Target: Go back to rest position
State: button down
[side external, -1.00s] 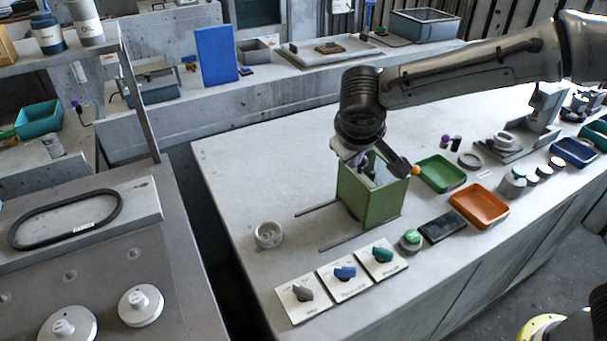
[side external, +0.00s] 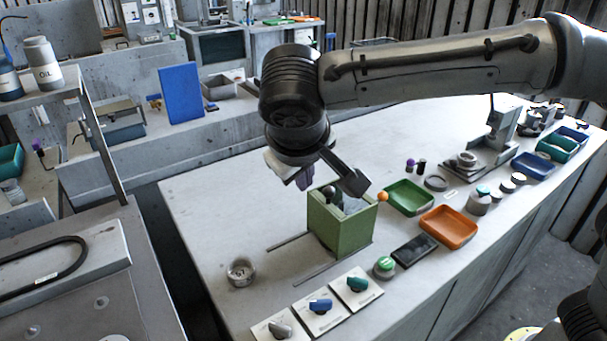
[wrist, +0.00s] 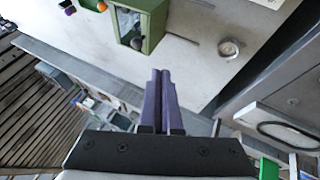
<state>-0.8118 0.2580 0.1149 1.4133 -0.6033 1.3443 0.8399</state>
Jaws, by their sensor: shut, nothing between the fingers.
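My gripper (side external: 304,179) is raised above and to the left of the green box (side external: 342,226) on the grey bench. In the wrist view its two purple fingers (wrist: 160,90) are together with nothing between them. The green box also shows at the top of the wrist view (wrist: 151,22); it is open, with a dark ball-topped part and a pale panel inside. An orange ball (side external: 383,197) shows at the box's right side. My gripper is apart from the box.
A round metal cup (side external: 240,271) stands left of the box. Three knob plates (side external: 320,306), a green button (side external: 384,265) and a dark flat panel (side external: 414,249) line the front. Green (side external: 409,196) and orange (side external: 448,227) trays lie right. The bench's left part is clear.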

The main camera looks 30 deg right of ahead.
jog(key=s+d+r+m, duration=0.2)
jog(key=s+d+r, duration=0.15)
jog(key=d, duration=0.65)
jog(key=s+d+r+m, duration=0.2)
jog(key=s+d+r, duration=0.15)
jog(key=d, duration=0.65)
jog(key=s+d+f+y, duration=0.25)
jog(key=s+d, duration=0.35)
jog(key=s, duration=0.3)
jog(key=s+a+f+n+y, duration=0.1)
jog(key=s+a+f+n, duration=0.1)
jog(key=s+f, duration=0.4)
notch_tip(320, 180, down, 4)
jog(key=shift+s+a+r+n+y, duration=0.2)
jog(key=shift+s+n+y, duration=0.15)
jog(key=shift+s+n, duration=0.05)
